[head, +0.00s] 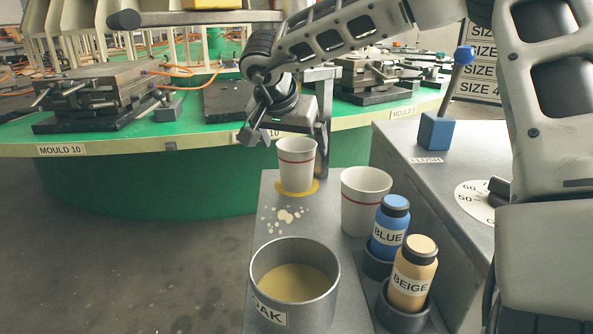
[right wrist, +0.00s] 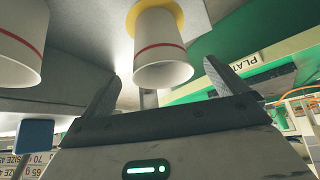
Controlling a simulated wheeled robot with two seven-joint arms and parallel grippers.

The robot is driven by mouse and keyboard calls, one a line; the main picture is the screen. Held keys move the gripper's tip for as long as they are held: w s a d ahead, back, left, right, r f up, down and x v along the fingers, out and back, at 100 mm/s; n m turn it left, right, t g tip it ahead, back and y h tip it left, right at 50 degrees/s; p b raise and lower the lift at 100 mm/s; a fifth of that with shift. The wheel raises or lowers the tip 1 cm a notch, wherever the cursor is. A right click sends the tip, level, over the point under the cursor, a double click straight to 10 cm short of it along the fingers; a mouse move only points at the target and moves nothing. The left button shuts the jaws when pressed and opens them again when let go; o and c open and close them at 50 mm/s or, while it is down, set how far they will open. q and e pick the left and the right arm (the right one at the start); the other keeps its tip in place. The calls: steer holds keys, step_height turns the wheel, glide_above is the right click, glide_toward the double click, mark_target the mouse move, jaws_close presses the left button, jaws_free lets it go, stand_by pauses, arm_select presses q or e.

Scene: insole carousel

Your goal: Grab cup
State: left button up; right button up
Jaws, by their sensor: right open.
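A white paper cup (head: 297,158) with a red stripe stands upright on a yellow disc (head: 297,187) at the far end of the grey stand. My right gripper (head: 287,146) is open, with its fingers at either side of this cup. In the right wrist view the cup (right wrist: 162,60) shows between the two spread fingertips (right wrist: 160,84), apparently touching neither. A second, larger white cup (head: 366,205) with a red stripe stands nearer, to the right; it also shows at the left of the right wrist view (right wrist: 18,50). My left gripper is not in view.
The grey stand (head: 262,222) also bears a metal SOAK pot (head: 262,285), a BLUE bottle (head: 390,226) and a BEIGE bottle (head: 411,278). Pale spots lie near the cups. A green carousel (head: 200,190) with moulds is behind. A blue block (head: 436,131) stands at right.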

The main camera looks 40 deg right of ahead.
steer(key=b+x, duration=0.1)
steer(key=x, duration=0.4)
steer(key=shift+w+f, duration=0.1)
steer(key=shift+f, duration=0.05)
steer(key=c, duration=1)
steer(key=shift+c, duration=0.2)
steer(key=shift+r, duration=0.2)
